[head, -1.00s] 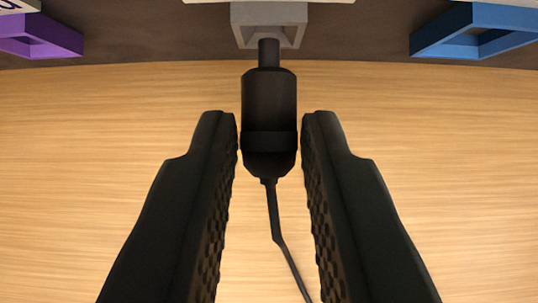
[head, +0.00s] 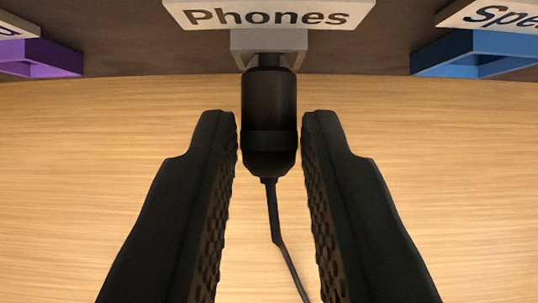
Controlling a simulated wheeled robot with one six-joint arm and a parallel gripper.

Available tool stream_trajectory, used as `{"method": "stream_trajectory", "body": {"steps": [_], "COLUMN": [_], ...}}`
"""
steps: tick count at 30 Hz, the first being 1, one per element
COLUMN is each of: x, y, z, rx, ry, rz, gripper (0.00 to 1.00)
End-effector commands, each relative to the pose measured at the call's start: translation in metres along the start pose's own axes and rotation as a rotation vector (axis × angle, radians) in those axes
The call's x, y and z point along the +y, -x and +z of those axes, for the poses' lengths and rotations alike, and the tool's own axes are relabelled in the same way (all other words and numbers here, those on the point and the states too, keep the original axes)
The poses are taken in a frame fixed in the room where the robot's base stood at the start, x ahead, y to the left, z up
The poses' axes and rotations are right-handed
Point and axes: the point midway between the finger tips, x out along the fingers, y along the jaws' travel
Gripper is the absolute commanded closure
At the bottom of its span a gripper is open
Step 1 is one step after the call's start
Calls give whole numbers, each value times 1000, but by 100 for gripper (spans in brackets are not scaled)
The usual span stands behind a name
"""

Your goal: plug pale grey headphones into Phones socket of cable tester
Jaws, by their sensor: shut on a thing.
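A black plug (head: 269,120) points away from me, with a thin dark cable (head: 273,215) trailing back from its rear end. My gripper (head: 269,130) is shut on the plug, one finger on each side of its body. The plug's front end is at the grey socket (head: 240,45) under the label "Phones" (head: 268,15). The plug's tip is inside the socket's frame, and how deep it sits is hidden. The pale grey headphones are not in view.
The socket is on the dark front of the cable tester (head: 150,50). A purple socket (head: 50,58) is to the left and a blue socket (head: 470,55) to the right, its label partly cut off. The wooden table (head: 440,170) is clear on both sides.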

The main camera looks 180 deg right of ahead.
Motion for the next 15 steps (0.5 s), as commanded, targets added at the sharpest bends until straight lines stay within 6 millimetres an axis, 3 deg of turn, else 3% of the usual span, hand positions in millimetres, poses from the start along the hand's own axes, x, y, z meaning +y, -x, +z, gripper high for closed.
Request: {"method": "stream_trajectory", "body": {"steps": [15], "x": [0], "y": [-2], "z": [-3], "rx": [0], "ry": [0], "rz": [0], "gripper": [100]}}
